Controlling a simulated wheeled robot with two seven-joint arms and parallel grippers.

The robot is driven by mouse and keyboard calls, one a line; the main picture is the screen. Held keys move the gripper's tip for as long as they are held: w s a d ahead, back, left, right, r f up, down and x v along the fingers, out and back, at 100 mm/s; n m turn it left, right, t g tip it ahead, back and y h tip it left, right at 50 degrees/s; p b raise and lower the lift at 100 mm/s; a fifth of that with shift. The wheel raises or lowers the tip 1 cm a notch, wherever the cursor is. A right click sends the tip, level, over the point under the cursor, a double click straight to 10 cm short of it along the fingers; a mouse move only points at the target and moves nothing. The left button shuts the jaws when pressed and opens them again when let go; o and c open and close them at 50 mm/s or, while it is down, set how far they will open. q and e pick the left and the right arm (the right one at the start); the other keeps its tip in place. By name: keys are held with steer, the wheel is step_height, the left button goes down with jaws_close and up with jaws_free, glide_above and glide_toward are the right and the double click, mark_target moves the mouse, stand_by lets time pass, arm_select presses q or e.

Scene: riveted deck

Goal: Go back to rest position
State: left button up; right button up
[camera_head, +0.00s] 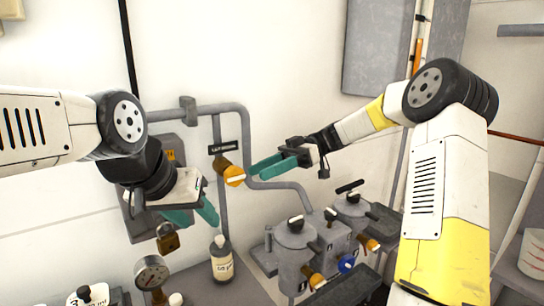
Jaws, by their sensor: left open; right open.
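My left gripper (193,215) comes in from the left on a white and black arm. Its teal fingers are apart and empty, in front of a grey wall box. My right gripper (267,170) reaches in from the right on a white and yellow arm. Its teal fingers point left and hold nothing. Their tips are close to an orange valve knob (234,176) on the wall pipe; I cannot tell whether they touch it.
A brass padlock (167,239), a pressure gauge (152,274) and a labelled bottle (222,262) are below my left gripper. Grey canisters (296,240) with black knobs stand below my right gripper. A grey pipe (220,109) runs along the wall. The upper middle is free.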

steer(key=s+d+f+m+t+h, duration=0.2)
steer(key=s+d+m+t+h, duration=0.9)
steer(key=m, duration=1)
steer(key=shift+s+d+m+t, duration=0.3)
steer(key=shift+s+d+t, duration=1.8)
steer(key=shift+s+d, duration=0.55)
